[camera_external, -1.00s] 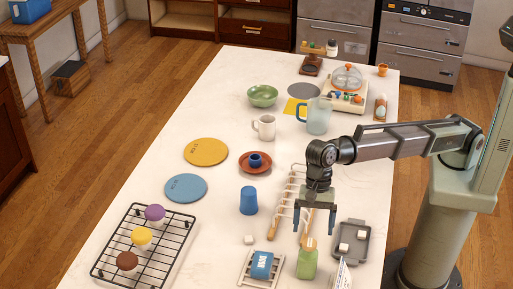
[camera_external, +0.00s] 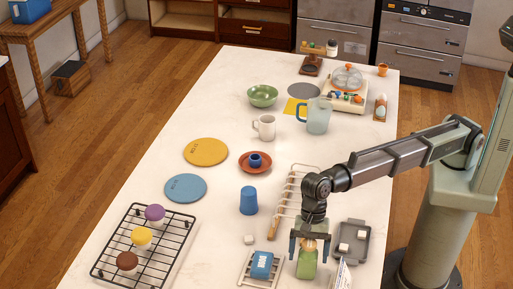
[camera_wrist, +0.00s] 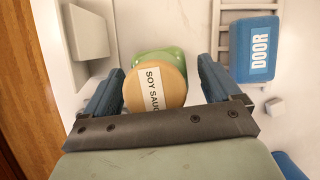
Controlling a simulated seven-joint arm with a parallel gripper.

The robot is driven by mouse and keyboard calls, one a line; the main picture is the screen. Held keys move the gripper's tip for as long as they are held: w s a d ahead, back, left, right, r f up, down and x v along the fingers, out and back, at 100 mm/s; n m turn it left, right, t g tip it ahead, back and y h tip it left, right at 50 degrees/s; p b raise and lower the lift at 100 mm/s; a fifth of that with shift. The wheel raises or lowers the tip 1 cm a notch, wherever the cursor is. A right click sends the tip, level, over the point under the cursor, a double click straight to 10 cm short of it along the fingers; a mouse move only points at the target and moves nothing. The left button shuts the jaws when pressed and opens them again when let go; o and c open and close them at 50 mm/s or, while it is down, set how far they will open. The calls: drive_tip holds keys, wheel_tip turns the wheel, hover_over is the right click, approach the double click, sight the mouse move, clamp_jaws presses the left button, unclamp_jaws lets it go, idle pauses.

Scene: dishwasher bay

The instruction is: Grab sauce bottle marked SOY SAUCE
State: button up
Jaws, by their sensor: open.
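The soy sauce bottle is green with a tan cap. It stands on the white table near the front, as the external view shows its green body (camera_external: 307,265). In the wrist view its cap (camera_wrist: 148,92) carries a white label reading "SOY SAU…", with the end cut off. My gripper (camera_external: 309,254) is open and directly above the bottle, pointing down. In the wrist view the two blue fingers of my gripper (camera_wrist: 160,85) lie on either side of the cap, with a gap visible on each side.
A blue block marked DOOR (camera_wrist: 250,48) lies on a white rack (camera_external: 245,268) to the bottle's left in the external view. A grey tray (camera_external: 366,240) with white cubes is to the right. A blue cup (camera_external: 249,201) and wooden-railed rack (camera_external: 274,228) stand farther back.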

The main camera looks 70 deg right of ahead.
drive_tip(key=shift+r, duration=0.1)
drive_tip(key=c, duration=1.4)
